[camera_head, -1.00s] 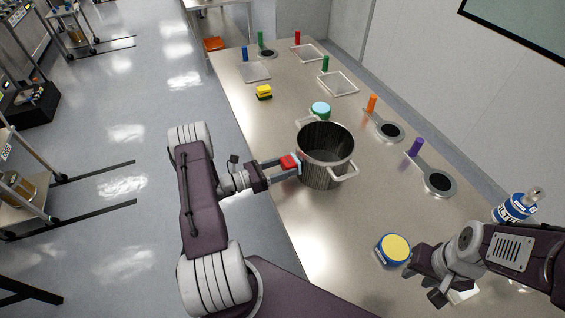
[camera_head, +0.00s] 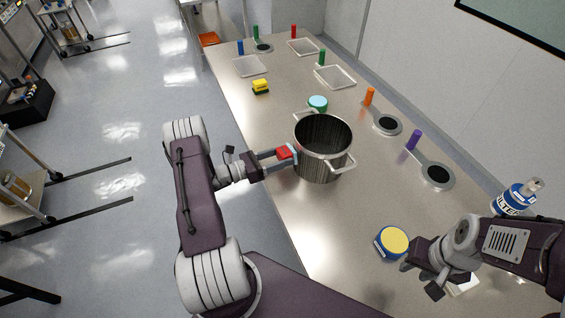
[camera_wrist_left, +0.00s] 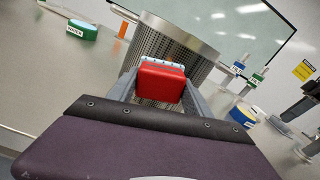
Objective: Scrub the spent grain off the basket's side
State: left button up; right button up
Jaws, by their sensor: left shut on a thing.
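The basket (camera_head: 322,168) is a tall metal pot-like vessel with two handles, upright on the steel table. In the left wrist view its side (camera_wrist_left: 172,45) is perforated. My left gripper (camera_head: 286,154) is shut on a red scrubber (camera_wrist_left: 161,82), which also shows in the head view (camera_head: 283,153). The scrubber's pale bristle edge faces the basket's left side, at or very near the wall; contact is unclear.
A teal-lidded tub (camera_head: 318,103) stands just behind the basket. A yellow-and-black sponge (camera_head: 261,87) is farther back left. The table (camera_head: 330,220) is clear in front of the basket.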

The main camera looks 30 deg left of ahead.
pick_arm(q)
jog(key=shift+v, duration=3)
jog(key=v, duration=0.3)
jog(key=shift+x, duration=3.5)
jog(key=shift+x, duration=1)
